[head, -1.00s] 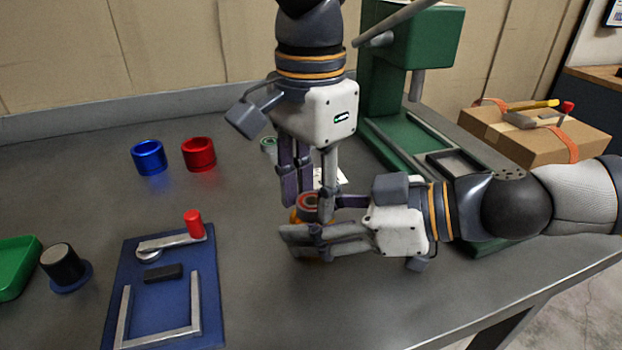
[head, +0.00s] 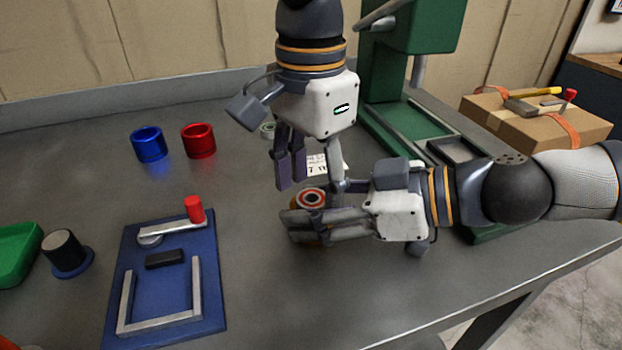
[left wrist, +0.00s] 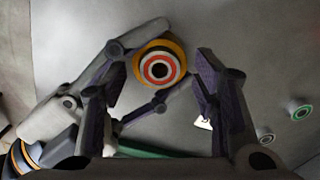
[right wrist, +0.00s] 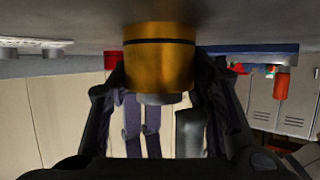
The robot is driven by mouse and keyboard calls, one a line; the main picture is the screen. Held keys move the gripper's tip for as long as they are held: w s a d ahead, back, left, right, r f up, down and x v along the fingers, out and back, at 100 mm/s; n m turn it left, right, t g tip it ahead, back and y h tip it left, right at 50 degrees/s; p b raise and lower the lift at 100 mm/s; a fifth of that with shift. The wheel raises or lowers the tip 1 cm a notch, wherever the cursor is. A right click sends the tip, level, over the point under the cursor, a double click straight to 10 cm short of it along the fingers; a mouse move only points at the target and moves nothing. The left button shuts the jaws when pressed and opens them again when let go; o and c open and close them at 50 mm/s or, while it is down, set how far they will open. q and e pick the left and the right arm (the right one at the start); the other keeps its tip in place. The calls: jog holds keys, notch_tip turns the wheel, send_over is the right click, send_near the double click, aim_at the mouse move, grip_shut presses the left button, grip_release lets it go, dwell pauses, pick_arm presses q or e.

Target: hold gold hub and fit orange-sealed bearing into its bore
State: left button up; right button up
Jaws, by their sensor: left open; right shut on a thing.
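The gold hub (right wrist: 160,62) stands on the table between the fingers of my right gripper (head: 306,226), which is shut on it. The orange-sealed bearing (head: 311,198) sits at the hub's top, facing up. In the left wrist view the bearing (left wrist: 158,68) looks centred inside the gold rim (left wrist: 175,47). In the right wrist view, which is upside down, a grey part of the bearing (right wrist: 160,98) sticks out of the hub's top. My left gripper (head: 311,184) is open and empty just above the bearing, its fingers apart on either side.
A green-sealed bearing (head: 267,130) and a printed card (head: 318,165) lie behind. Blue (head: 149,145) and red (head: 198,141) hubs stand back left. A blue fixture (head: 160,320) lies front left, a green press (head: 385,130) stands behind right. The front middle table is clear.

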pick_arm(q)
notch_tip(320, 180, up, 12)
pick_arm(e)
jog(key=shift+f, duration=0.1)
dwell(0.4)
jog(key=o, duration=1.5)
